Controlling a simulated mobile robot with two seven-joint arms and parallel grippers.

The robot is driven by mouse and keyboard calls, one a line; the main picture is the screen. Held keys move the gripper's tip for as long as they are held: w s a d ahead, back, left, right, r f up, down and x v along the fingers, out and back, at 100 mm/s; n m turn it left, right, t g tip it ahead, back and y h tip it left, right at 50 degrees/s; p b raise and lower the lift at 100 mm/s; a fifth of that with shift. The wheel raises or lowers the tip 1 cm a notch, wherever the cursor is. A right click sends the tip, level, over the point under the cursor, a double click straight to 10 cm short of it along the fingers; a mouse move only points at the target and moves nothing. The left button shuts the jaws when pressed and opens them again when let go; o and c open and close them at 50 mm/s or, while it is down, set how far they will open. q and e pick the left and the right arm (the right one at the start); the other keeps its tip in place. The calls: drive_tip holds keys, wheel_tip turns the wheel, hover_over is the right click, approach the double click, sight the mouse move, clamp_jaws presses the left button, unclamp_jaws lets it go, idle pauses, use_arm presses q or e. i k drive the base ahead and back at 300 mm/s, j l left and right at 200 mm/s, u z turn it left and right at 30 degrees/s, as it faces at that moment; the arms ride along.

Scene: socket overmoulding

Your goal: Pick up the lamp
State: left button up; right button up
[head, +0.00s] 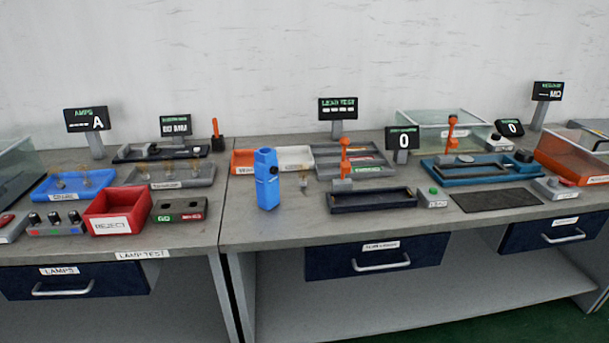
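No thing in view is clearly marked as the lamp itself. A closed dark blue drawer (78,280) labelled LAMPS is under the left bench. A blue tray (66,191) on that bench holds small amber pieces, too small to identify. A grey tray (172,185) to its right holds similar small pieces. A small amber piece (303,183) stands on the right bench beside an upright blue device (267,180); I cannot tell whether either is a lamp. Neither of my grippers is in view.
A red REJECT bin (121,213), a knob box (57,226) and a GO box (179,210) line the left bench's front. The right bench has a dark tray (372,206), a blue fixture (480,179) and a black mat (497,200). The benches' front edges are mostly clear.

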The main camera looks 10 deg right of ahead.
sight(303, 169)
drive_tip(key=i+l, duration=0.45)
drive_tip(key=l, duration=0.15)
drive_tip(key=i+l+u, duration=0.1)
drive_tip(key=i+l, duration=0.35)
drive_tip(key=u, duration=0.45)
drive_tip(key=l+u, duration=0.15)
drive_tip(key=u, duration=0.3)
drive_tip(key=l+u, duration=0.1)
drive_tip(key=u, duration=0.4)
